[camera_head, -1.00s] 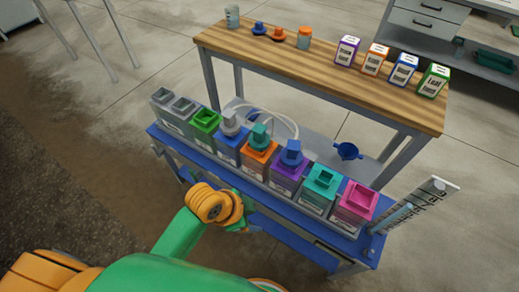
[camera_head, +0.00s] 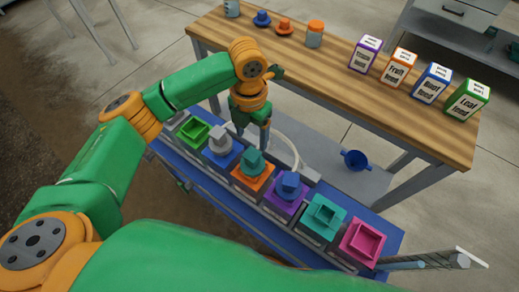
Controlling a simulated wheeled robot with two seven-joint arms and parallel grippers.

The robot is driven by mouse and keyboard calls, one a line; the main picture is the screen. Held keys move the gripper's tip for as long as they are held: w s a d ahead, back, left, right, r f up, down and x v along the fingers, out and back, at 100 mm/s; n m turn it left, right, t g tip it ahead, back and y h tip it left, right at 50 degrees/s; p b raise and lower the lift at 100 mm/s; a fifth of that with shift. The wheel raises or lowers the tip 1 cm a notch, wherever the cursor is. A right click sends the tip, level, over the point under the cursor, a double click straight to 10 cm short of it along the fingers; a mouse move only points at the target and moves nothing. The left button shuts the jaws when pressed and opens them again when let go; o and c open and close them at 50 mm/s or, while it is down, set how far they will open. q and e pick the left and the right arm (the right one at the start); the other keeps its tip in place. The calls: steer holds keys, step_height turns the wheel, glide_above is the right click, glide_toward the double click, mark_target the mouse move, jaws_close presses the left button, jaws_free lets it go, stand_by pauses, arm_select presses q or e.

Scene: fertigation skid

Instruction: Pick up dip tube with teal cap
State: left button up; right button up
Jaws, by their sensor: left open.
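The dip tube's teal cap (camera_head: 252,161) sits on the orange-topped container (camera_head: 252,180) in the row on the blue bench. The tube below the cap is hidden inside the container. My left gripper (camera_head: 252,136) points down just behind and above the teal cap, in the picture a little higher than it. It is open with nothing between its fingers. Contact with the cap does not show. My right gripper is not in view.
A grey cap (camera_head: 220,141) and a blue cap (camera_head: 289,185) stand close on either side. Green, teal and pink open containers share the row. A wooden table (camera_head: 330,75) holds boxes and jars.

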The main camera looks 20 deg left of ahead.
mark_target(252, 154)
arm_select(q)
steer(key=s+f, duration=0.2)
steer(key=f, duration=0.1)
steer(key=shift+s+d+f, duration=0.25)
steer(key=shift+s, duration=0.15)
steer(key=shift+w+f, duration=0.2)
steer(key=shift+f, duration=1)
steer(key=shift+w+f, duration=0.15)
steer(key=shift+w, duration=0.05)
steer(key=shift+s, duration=0.15)
steer(key=c, duration=0.6)
jaws_close()
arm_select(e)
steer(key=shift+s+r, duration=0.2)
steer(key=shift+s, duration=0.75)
